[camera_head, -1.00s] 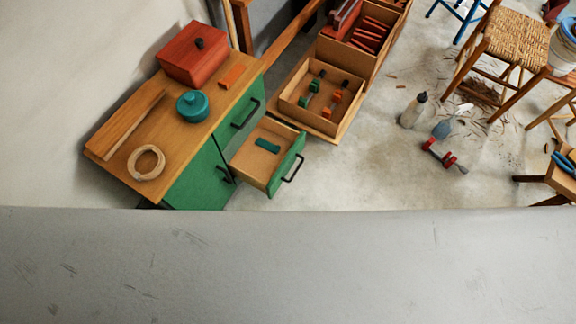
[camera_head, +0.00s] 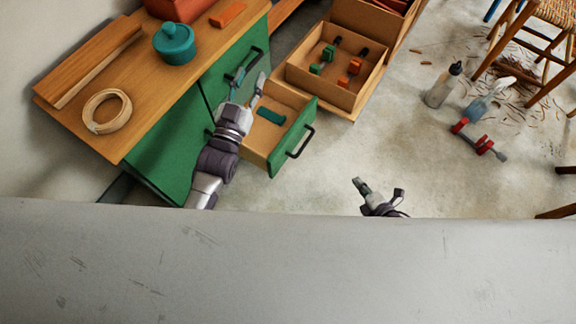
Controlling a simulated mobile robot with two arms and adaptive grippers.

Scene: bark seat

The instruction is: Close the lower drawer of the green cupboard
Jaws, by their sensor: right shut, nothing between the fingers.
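The green cupboard (camera_head: 170,165) with a wooden top stands at the left. Its lower drawer (camera_head: 292,138) is pulled out, with a green front and a dark bar handle (camera_head: 300,142). A teal block (camera_head: 270,116) lies inside the drawer. The upper drawer (camera_head: 232,75) looks shut. My left gripper (camera_head: 250,80) is open, its fingers apart, and overlaps the cupboard front and the drawer's left side in the picture; I cannot tell whether it touches.
On the cupboard top are a teal pot (camera_head: 174,46), a ring coil (camera_head: 106,111) and a board (camera_head: 98,62). A wooden crate with clamps (camera_head: 328,102) stands just beyond the drawer.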

